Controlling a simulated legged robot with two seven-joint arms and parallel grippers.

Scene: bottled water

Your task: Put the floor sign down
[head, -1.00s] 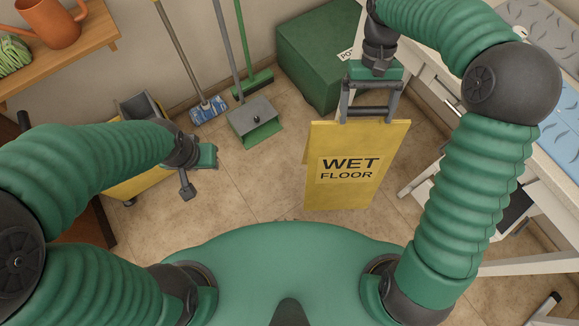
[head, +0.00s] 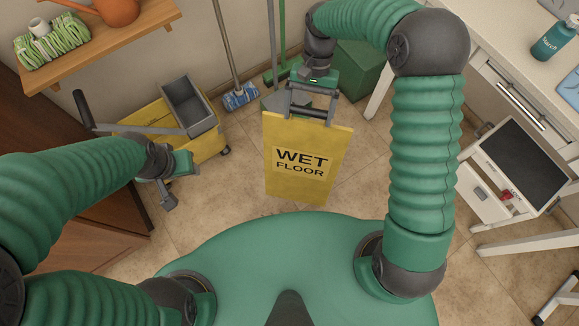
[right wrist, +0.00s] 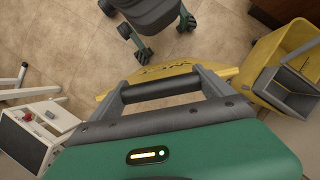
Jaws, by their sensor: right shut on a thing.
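The yellow floor sign (head: 303,176), marked "WET FLOOR", hangs upright in front of me in the head view. My right gripper (head: 312,108) is shut on its top edge. In the right wrist view the sign (right wrist: 200,76) shows as a narrow yellow strip beyond the gripper (right wrist: 172,90). Whether its lower edge touches the floor is hard to tell. My left gripper (head: 172,186) is at the left, away from the sign, and its jaws are too unclear to read.
A yellow mop bucket (head: 205,145) with a grey wringer stands at the left. A mop (head: 240,97) and a green box (head: 362,75) are behind the sign. A white desk (head: 470,50) and a small white cabinet (head: 485,190) stand at the right. Tiled floor (head: 375,165) is clear between.

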